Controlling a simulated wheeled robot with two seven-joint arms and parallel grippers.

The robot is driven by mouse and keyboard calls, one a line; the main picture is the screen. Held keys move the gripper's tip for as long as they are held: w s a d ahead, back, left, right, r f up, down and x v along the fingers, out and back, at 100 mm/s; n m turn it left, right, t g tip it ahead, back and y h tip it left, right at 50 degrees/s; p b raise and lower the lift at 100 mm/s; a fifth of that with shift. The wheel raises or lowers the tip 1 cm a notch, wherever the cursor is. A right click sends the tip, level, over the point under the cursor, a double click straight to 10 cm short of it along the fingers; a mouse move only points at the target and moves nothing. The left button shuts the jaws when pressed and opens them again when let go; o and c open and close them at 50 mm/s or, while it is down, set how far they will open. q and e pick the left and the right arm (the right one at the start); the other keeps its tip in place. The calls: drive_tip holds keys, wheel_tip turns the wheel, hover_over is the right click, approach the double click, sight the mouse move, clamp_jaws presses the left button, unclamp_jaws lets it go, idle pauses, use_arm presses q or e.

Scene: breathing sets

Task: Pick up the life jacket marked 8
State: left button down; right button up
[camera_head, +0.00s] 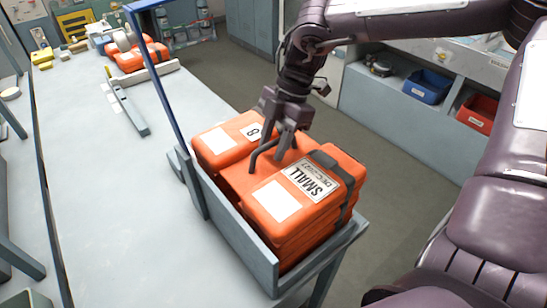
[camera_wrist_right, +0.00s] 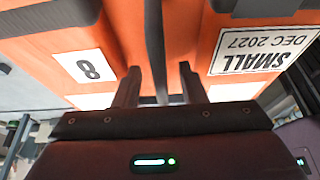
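The orange life jacket marked 8 (camera_head: 275,208) sits in a grey open-topped holder (camera_head: 243,246) at the near end of the bench. It has an "8" label, a "SMALL DEC 2027" label and a dark handle strap. My right gripper (camera_head: 284,152) points down over its middle, at the strap. In the right wrist view, the two fingers of my right gripper (camera_wrist_right: 157,82) stand apart, with the dark strap (camera_wrist_right: 155,40) between them and gaps on both sides. The "8" label (camera_wrist_right: 86,67) shows there on the left. My left gripper is not in view.
A blue post (camera_head: 165,75) rises beside the holder. Further back on the bench (camera_head: 85,175) lie other orange packs (camera_head: 138,58) and a grey bracket (camera_head: 130,110). Shelves with a blue bin (camera_head: 427,86) and a red bin (camera_head: 477,112) stand right, across open floor.

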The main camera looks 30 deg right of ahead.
drive_tip(key=shift+f, duration=0.15)
clamp_jaws()
idle(1.4)
